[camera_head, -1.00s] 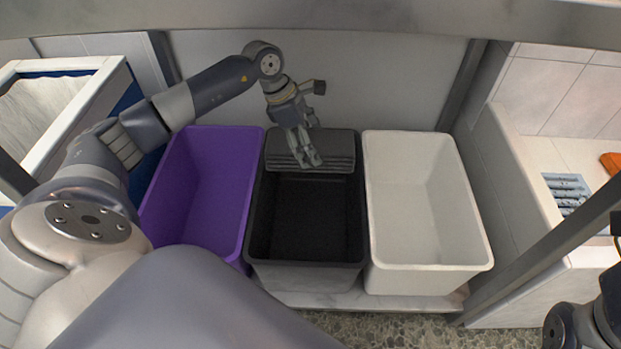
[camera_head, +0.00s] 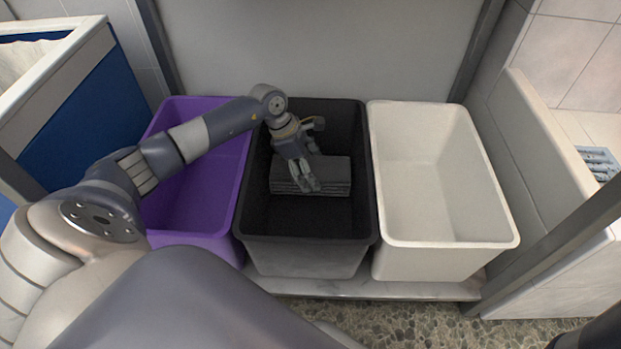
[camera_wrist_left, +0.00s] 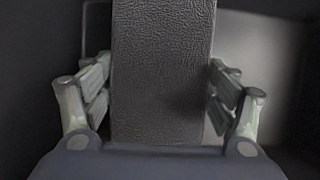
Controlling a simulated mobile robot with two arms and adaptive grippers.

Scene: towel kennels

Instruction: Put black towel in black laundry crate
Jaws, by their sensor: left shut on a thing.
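The black towel (camera_head: 325,174) is a folded dark stack inside the black laundry crate (camera_head: 305,242), in the middle of the row in the head view. My left gripper (camera_head: 304,184) is shut on the towel, inside the crate's opening. In the left wrist view the towel (camera_wrist_left: 162,70) runs up the middle between the fingers, with dark crate walls around it. I cannot tell whether the towel touches the crate's floor. At the lower right edge of the head view only a small dark piece of an arm shows; my right gripper is not seen.
A purple crate (camera_head: 200,240) stands directly left of the black one, with my left arm passing over it. An empty white crate (camera_head: 440,244) stands to the right. A back panel (camera_head: 320,50) rises behind the crates. Metal posts stand on both sides.

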